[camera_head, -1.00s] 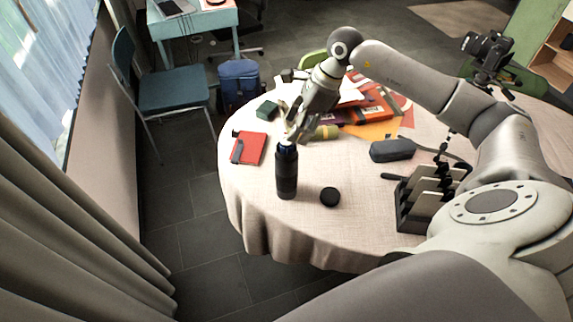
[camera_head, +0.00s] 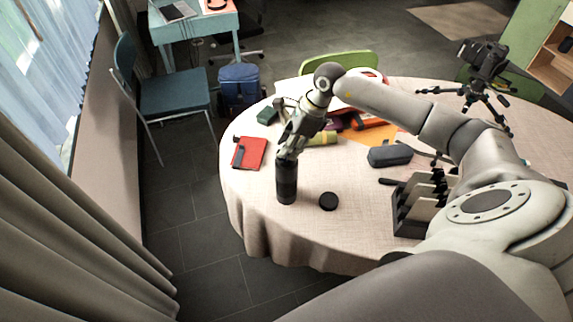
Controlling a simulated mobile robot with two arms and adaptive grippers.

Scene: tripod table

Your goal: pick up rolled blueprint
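I cannot make out a rolled blueprint for certain. A yellow-green cylinder (camera_head: 324,139) lies on the round table (camera_head: 262,208), partly behind my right gripper. My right gripper (camera_head: 287,152) points down at the top of a dark bottle (camera_head: 287,184) that stands upright. The fingers cover the bottle's mouth, and I cannot tell whether they touch it or are open or shut. My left gripper is out of view.
A red notebook (camera_head: 249,153) lies left of the bottle, a black cap (camera_head: 328,201) right of it. A dark case (camera_head: 390,155), a card holder (camera_head: 408,213) and a camera on a tripod (camera_head: 484,62) are further right. The table's front left is clear.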

